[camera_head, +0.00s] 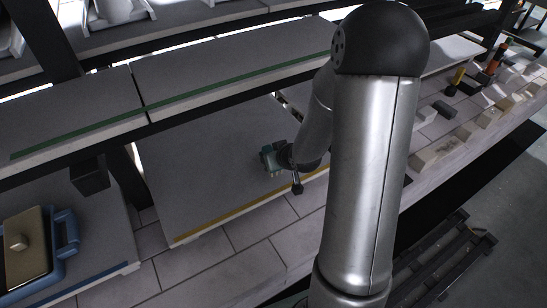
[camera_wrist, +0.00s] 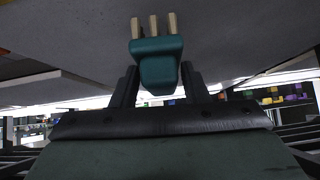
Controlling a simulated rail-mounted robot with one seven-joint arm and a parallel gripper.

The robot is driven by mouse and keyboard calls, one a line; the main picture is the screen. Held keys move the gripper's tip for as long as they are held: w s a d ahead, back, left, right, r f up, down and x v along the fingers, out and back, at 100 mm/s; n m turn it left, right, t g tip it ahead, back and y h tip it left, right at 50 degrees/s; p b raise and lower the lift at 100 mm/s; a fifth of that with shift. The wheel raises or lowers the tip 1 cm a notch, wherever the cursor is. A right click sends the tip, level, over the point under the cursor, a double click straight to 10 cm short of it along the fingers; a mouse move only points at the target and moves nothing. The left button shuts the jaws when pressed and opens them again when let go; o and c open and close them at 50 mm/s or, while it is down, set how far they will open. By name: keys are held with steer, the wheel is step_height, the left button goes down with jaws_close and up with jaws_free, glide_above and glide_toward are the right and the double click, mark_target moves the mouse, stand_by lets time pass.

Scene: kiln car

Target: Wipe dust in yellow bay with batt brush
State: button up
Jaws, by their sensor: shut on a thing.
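The yellow bay is a grey batt (camera_head: 200,170) with a yellow stripe along its front edge, under a green-striped shelf. My gripper (camera_head: 277,160) is over the right part of this batt. It is shut on the teal batt brush (camera_head: 267,157). In the wrist view the brush (camera_wrist: 156,66) sits between the two dark fingers of my gripper (camera_wrist: 158,80), with several tan bristle tufts pointing away from the gripper. Whether the bristles touch the batt I cannot tell. No dust stands out on the visible batt.
The green-striped shelf (camera_head: 230,62) overhangs the back of the yellow bay. At left, a blue-striped bay holds a blue-handled thing with a tan top (camera_head: 27,245). A dark block (camera_head: 90,177) hangs near the post. Several blocks (camera_head: 436,150) line the right side.

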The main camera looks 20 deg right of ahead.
steer(key=shift+r+p, duration=1.6)
steer(key=shift+r, duration=0.5)
